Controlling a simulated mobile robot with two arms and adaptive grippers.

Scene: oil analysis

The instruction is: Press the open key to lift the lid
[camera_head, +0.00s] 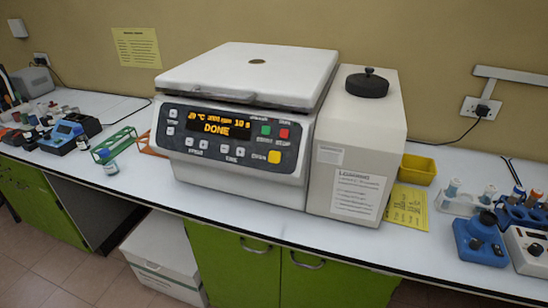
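The centrifuge (250,188) stands on the white bench in the middle of the head view. Its white lid (215,72) lies flat across the top and looks closed. A dark line runs under the lid's edge. The display (214,124) shows "DONE" in orange. The front panel has a green key (266,130), a red key (284,133) and, lower down, a yellow key (274,156). Key labels are too small to read, so I cannot tell for sure which one is the open key. Neither of my grippers is in view.
A beige housing (372,142) with a black knob (367,83) adjoins the centrifuge's right. A yellow tray (417,169), blue device (481,240) and vial racks stand further right. A green rack (114,145) is at left. The bench strip before the centrifuge is narrow.

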